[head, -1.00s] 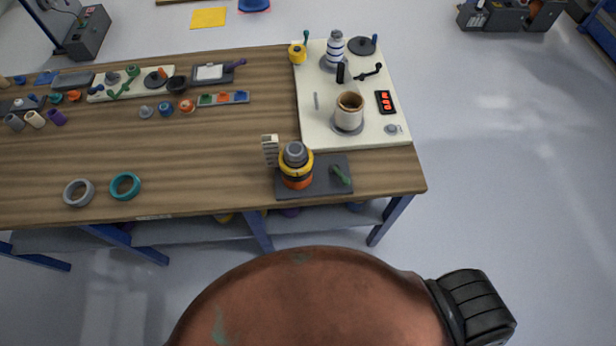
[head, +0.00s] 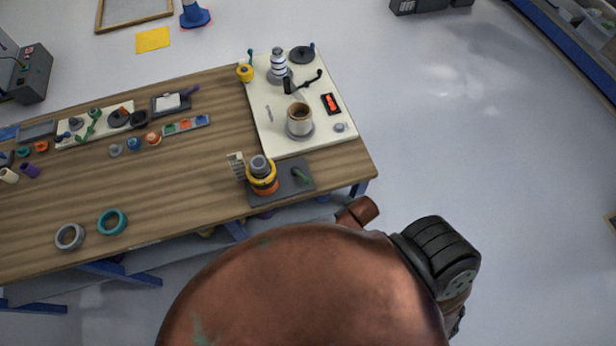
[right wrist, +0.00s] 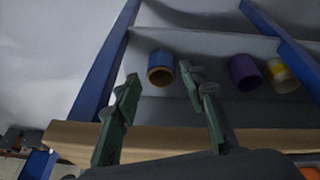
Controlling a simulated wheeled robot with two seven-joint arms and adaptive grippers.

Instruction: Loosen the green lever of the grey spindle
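On the dark plate (head: 270,195) at the table's front right corner stands an upright stack (head: 262,176) with a grey top and yellow and orange rings. A small green lever (head: 302,176) is on the same plate, to its right. A pale board (head: 68,137) farther left carries grey and dark round parts and a green branched piece (head: 93,120). I cannot tell for sure which part is the grey spindle. My right gripper (right wrist: 160,74) is open and empty, pointing at the shelf under the tabletop. My left gripper is not in view.
Loose grey (head: 69,237) and teal (head: 112,222) rings lie front left. The shelf below holds several rolls. Floor right of the table is clear.

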